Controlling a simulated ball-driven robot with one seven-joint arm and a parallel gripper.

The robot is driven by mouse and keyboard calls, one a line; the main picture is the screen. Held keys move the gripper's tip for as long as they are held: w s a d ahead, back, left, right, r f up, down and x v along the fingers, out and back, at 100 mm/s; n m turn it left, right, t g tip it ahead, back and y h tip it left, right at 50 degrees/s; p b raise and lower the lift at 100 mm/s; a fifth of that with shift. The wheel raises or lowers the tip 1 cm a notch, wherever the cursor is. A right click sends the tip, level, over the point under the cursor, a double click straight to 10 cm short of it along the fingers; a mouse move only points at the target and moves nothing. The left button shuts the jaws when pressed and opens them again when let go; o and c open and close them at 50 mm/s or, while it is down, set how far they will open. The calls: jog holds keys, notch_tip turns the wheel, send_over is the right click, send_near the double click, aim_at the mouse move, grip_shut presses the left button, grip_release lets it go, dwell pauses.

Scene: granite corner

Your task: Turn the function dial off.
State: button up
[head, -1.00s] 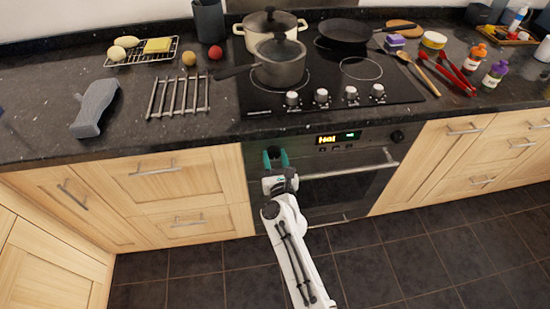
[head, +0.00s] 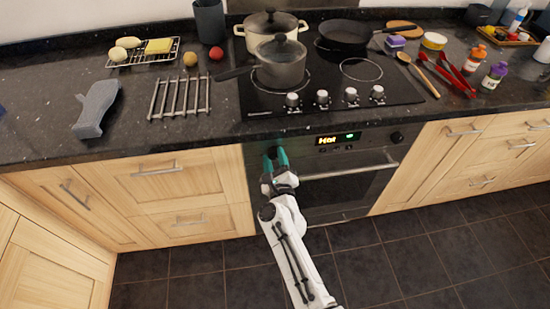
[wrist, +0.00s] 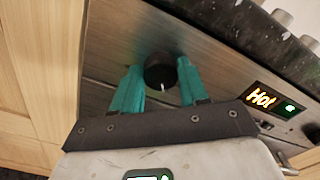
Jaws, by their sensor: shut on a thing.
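The function dial (wrist: 158,70) is a round black knob on the left of the oven's control panel. A short white mark shows on its near edge in the wrist view. My gripper (wrist: 160,86), with two teal fingers, is shut on the dial, one finger on each side. In the head view my gripper (head: 275,157) is at the panel's left end and mostly hides the dial. The oven display (head: 338,139) is lit, with yellow characters and a green symbol; it also shows in the wrist view (wrist: 273,102).
A second black knob (head: 397,137) is at the panel's right end. The oven handle (head: 350,168) sticks out below the panel. The worktop edge and hob (head: 330,75), with several silver knobs, lie above. Wooden cupboards flank the oven; the floor in front is clear.

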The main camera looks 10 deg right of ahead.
jog(key=n, duration=0.4)
jog(key=shift+a+n+p, duration=0.1)
jog(key=shift+n+p, duration=0.2)
jog(key=shift+n, duration=0.1)
jog(key=n, duration=0.3)
jog(key=shift+f+n, duration=0.1)
jog(key=shift+n, duration=0.2)
jog(key=n+p, duration=0.1)
jog(key=n, duration=0.3)
jog(key=shift+f+n, duration=0.1)
jog(key=shift+n, duration=0.2)
jog(key=n, duration=0.3)
jog(key=shift+f+n+p, duration=0.1)
jog(key=shift+n+p, duration=0.2)
jog(key=n, duration=0.6)
jog(key=shift+f+p, duration=0.1)
jog(key=shift+p, duration=0.2)
jog(key=n, duration=0.6)
jog(key=shift+f, duration=0.1)
jog(key=shift+s+d+n, duration=0.1)
jog(key=shift+d+n, duration=0.1)
jog(key=shift+n, duration=0.1)
jog(key=o, duration=1)
